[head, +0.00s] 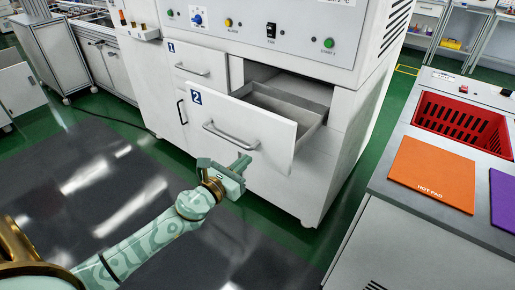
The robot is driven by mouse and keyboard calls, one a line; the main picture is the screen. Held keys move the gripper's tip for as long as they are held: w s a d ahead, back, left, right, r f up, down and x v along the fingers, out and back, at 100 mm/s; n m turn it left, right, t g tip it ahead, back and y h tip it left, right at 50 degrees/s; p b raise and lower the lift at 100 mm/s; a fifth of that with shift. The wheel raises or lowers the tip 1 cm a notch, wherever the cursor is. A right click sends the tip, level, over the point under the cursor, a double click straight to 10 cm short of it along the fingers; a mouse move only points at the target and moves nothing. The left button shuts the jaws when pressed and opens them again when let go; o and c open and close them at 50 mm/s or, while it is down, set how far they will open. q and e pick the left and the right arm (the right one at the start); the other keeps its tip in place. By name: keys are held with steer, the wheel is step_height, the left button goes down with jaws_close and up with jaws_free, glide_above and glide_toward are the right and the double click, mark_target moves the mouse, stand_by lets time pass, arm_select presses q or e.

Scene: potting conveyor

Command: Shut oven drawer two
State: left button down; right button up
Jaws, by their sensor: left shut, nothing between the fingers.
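Oven drawer two (240,128) is a white drawer with a blue label "2" and a grey bar handle (231,135). It is pulled out of the white oven cabinet (335,150), and its grey inside shows behind the front panel. My left gripper (243,163), pale green, is shut and empty. In the picture it is just below the right end of the handle, in front of the drawer's lower part. I cannot tell whether it touches the panel. My right gripper is not in view.
Drawer one (202,69) above is closed. A control panel (258,28) with buttons and a switch is over the drawers. At right, a grey counter (398,176) holds a red basket (462,122), an orange hot pad (432,173) and a purple pad (504,200).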

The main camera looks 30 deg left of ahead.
mark_target(265, 143)
arm_select(q)
steer(key=w, duration=0.7)
steer(key=shift+w+d+f, duration=0.15)
steer(key=shift+w+d, duration=0.05)
steer(key=shift+d, duration=0.05)
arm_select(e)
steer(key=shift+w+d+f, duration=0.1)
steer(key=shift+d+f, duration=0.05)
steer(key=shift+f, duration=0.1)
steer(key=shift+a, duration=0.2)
